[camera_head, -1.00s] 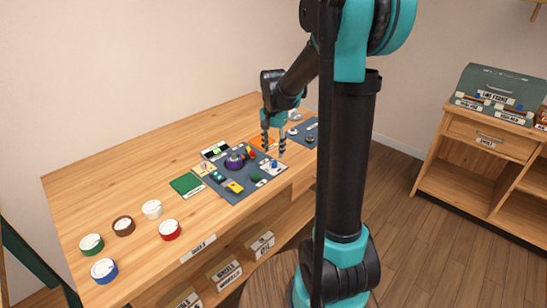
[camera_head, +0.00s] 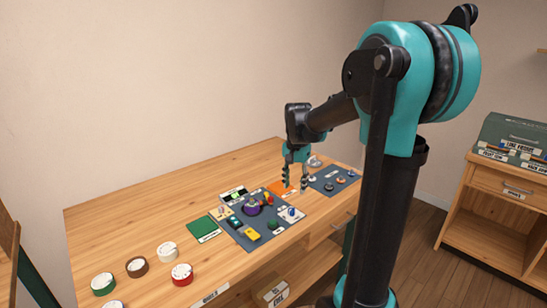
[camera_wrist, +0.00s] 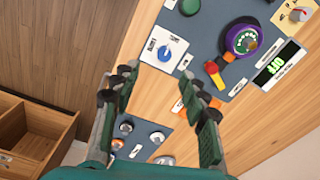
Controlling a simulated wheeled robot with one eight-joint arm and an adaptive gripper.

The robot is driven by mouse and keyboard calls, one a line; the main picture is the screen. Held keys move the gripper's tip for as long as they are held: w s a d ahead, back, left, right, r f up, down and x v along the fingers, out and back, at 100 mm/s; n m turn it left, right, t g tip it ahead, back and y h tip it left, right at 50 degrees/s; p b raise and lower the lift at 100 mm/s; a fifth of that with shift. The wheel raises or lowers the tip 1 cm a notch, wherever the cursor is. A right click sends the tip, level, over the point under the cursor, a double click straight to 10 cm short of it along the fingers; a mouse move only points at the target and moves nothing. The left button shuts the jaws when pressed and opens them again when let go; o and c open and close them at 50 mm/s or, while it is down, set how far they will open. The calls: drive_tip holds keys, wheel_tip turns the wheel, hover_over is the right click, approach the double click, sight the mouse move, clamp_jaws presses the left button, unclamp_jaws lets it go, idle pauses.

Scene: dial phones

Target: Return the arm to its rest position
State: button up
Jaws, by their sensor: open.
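My gripper (camera_head: 296,178) hangs above the wooden bench (camera_head: 130,210), over the far part of the dial panel. It is open and empty, its two dark-green padded fingers spread apart; they also show in the wrist view (camera_wrist: 163,112). In the wrist view the fingers are apart from these things. My arm is bent, with its elbow high on the right.
Several tape-like rolls, one of them red (camera_head: 181,274), stand at the bench's near left. A green card (camera_head: 202,229) lies beside the mat. A second grey mat (camera_head: 335,180) with small knobs lies at the far right. A wooden cabinet (camera_head: 480,215) stands to the right. Bare bench lies along the wall.

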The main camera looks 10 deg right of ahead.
drive_tip(key=s+d+f+n+t, duration=0.1)
drive_tip(key=s+f+n, duration=0.3)
drive_tip(key=s, duration=0.6)
drive_tip(key=s+d+f+n+t, duration=0.2)
drive_tip(key=s+f+n, duration=0.1)
drive_tip(key=s+f, duration=0.5)
drive_tip(key=shift+s+d+f+n+t, duration=0.3)
drive_tip(key=shift+s+n+t, duration=0.1)
drive_tip(key=shift+s, duration=0.75)
